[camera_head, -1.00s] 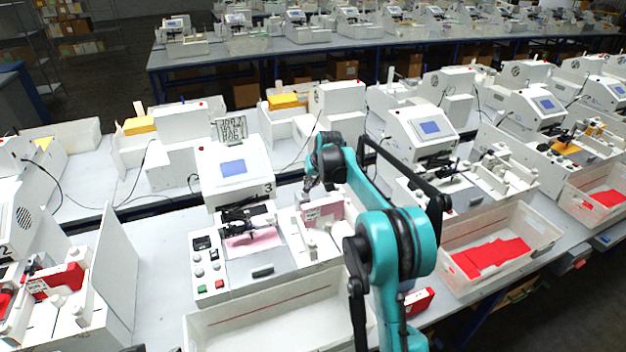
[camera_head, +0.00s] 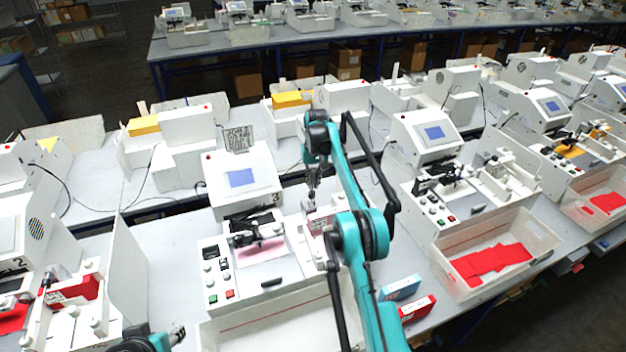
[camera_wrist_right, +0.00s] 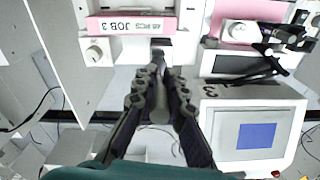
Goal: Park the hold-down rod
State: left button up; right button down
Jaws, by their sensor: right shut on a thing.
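My right gripper (camera_head: 312,205) is over the feeder side of plotter 3 (camera_head: 240,178), close behind the pink JOB 3 pack (camera_head: 318,222). In the right wrist view its fingers (camera_wrist_right: 158,62) are together at a small dark slot behind the pink pack (camera_wrist_right: 132,25). They are shut on a small part, apparently the hold-down rod, which the fingertips mostly hide. A pink sheet (camera_head: 260,250) lies on the plotter bed under the black pen carriage (camera_head: 245,238). My left gripper (camera_head: 178,335) shows only in part at the bottom left; its jaws are unclear.
The plotter's screen housing (camera_wrist_right: 250,135) stands close beside the right gripper. A white bin (camera_head: 275,330) sits in front of the plotter. A blue box (camera_head: 400,288) and a red box (camera_head: 417,308) lie to the right, near a bin with red cards (camera_head: 495,262).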

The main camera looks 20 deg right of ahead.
jog(key=c, duration=1.5)
grip_release()
jog(key=shift+c, duration=0.2)
jog(key=shift+w+f, duration=0.1)
